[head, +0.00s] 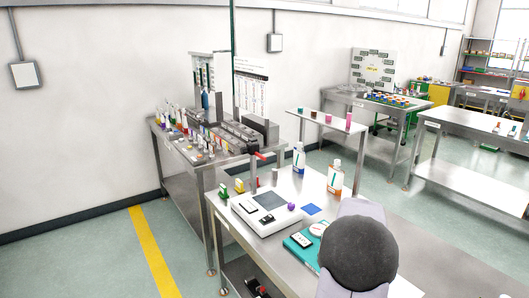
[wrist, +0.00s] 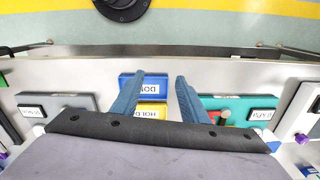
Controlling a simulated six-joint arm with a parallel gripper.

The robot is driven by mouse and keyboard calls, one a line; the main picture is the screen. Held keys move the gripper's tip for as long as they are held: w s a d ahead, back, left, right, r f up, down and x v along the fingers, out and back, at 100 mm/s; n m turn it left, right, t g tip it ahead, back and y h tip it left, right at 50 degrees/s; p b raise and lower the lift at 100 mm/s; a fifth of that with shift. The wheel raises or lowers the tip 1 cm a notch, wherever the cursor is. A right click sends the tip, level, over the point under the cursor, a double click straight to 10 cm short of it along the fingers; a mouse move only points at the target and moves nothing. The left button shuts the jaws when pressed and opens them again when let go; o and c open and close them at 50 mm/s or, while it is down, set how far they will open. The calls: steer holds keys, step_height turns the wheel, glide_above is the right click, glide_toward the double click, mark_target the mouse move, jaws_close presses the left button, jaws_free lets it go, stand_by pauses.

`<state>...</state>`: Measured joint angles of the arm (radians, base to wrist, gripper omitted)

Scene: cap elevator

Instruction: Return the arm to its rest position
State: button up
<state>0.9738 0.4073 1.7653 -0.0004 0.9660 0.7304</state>
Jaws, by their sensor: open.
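My gripper (wrist: 158,77) shows in the wrist view with its two blue-grey fingers spread apart and nothing between them. Beyond the fingers, lower down, are a blue block (wrist: 155,80) with a white label and a yellow block (wrist: 151,114) marked HOLD. The fingers partly cover both blocks; I cannot tell how far above them the fingers are. In the head view, a dark round part and pale lilac links of my arm stand over the front of the steel table, and the gripper fingers are hidden.
The steel table (head: 437,262) holds a white device (head: 245,217), a teal box (head: 297,253), a blue square (head: 312,210) and two bottles (head: 298,158) (head: 335,177). A crowded bench (head: 185,187) adjoins at left. The table's right front is clear.

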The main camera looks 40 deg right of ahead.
steer(key=w+a+n, duration=0.3)
steer(key=a+n, duration=0.2)
steer(key=a, duration=0.6)
steer(key=w+a+n, duration=0.2)
steer(key=a+n, duration=0.3)
steer(key=a, duration=0.5)
steer(key=s+a+f+n, duration=0.1)
steer(key=s+a+n, duration=0.2)
steer(key=a, duration=0.4)
steer(key=s+a+f+n, duration=0.1)
steer(key=s+a+n, duration=0.2)
steer(key=a+n, duration=0.3)
steer(key=shift+s+a+f+n, duration=0.15)
steer(key=shift+s+a+n, duration=0.15)
steer(key=shift+s+a, duration=0.1)
